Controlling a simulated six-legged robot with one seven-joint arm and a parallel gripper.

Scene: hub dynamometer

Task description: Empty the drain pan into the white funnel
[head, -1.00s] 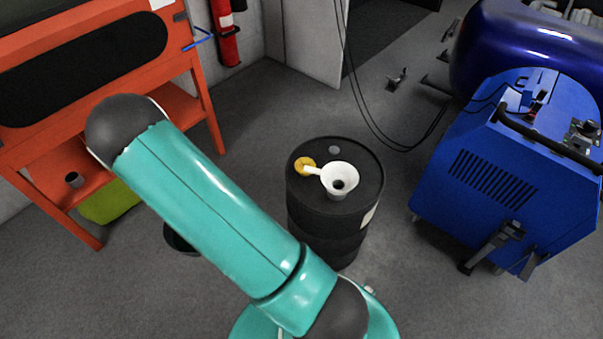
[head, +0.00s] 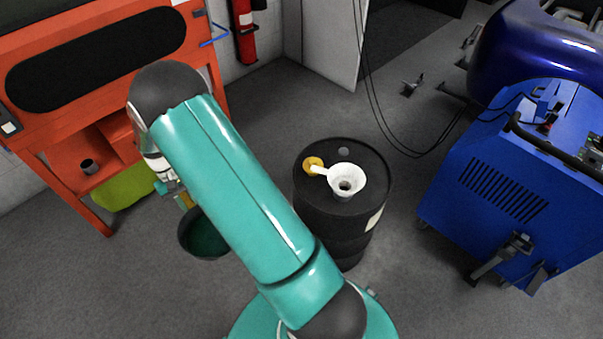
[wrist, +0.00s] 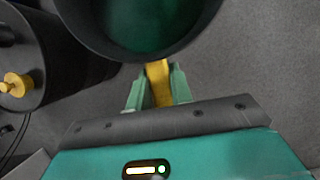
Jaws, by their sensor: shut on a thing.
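The drain pan (head: 186,238) is a dark round pan with dark green liquid inside, left of the drum in the head view and partly hidden by my arm. In the wrist view the pan (wrist: 75,28) fills the top middle. My gripper (wrist: 158,88) is shut on the pan's yellow handle (wrist: 158,76) and holds the pan clear of the drum. In the head view my gripper (head: 180,194) shows only in part behind my arm. The white funnel (head: 349,177) stands upright on top of the black drum, its mouth open upward.
The black drum (head: 340,215) stands on the floor with a yellow cap (head: 312,164) beside the funnel. An orange cabinet (head: 60,130) is at left, with a green container (head: 125,188) below. A blue machine (head: 500,190) is at right. Cables (head: 383,120) hang behind the drum.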

